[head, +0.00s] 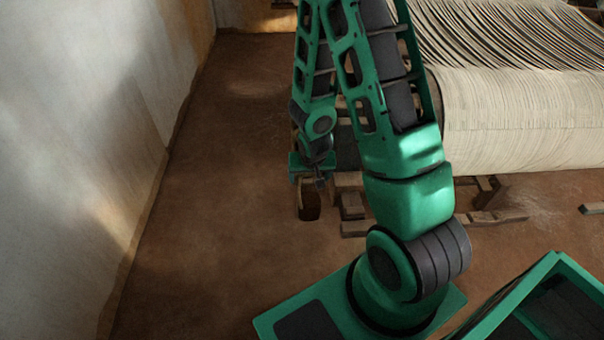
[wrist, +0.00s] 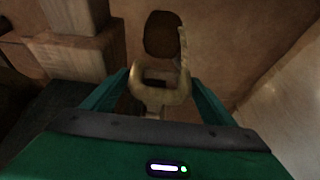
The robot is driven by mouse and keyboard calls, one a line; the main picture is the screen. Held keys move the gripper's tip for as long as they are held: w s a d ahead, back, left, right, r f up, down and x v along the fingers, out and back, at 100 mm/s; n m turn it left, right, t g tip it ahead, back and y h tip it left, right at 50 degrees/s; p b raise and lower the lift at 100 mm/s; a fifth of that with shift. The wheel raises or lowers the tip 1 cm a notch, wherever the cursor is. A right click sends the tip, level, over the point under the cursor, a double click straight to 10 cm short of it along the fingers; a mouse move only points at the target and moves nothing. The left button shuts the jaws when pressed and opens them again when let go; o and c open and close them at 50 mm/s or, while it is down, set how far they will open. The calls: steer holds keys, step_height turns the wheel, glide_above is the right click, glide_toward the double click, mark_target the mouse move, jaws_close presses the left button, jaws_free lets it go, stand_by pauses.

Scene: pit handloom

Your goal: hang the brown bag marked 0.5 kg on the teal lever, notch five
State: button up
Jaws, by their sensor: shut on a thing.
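My gripper (head: 320,183) is low beside the loom's wooden frame, pointing down in the head view. A small dark brown bag (head: 310,212) hangs just below it, on a tan loop. In the wrist view the jaws are shut on this pale tan loop (wrist: 147,92), and the brown bag (wrist: 160,35) shows beyond it, clear of the jaws. No marking on the bag can be read. The teal lever and its notches cannot be made out in either view.
Wooden blocks and beams (head: 352,207) stand close right of the bag; timber (wrist: 75,58) shows at the wrist view's left. The loom's cream warp roll (head: 530,120) is at right. Bare earth floor (head: 225,200) lies open to the left, up to a pale wall (head: 80,150).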

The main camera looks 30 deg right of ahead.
steer(key=shift+s+a, duration=0.25)
steer(key=shift+s, duration=0.2)
steer(key=shift+a, duration=0.15)
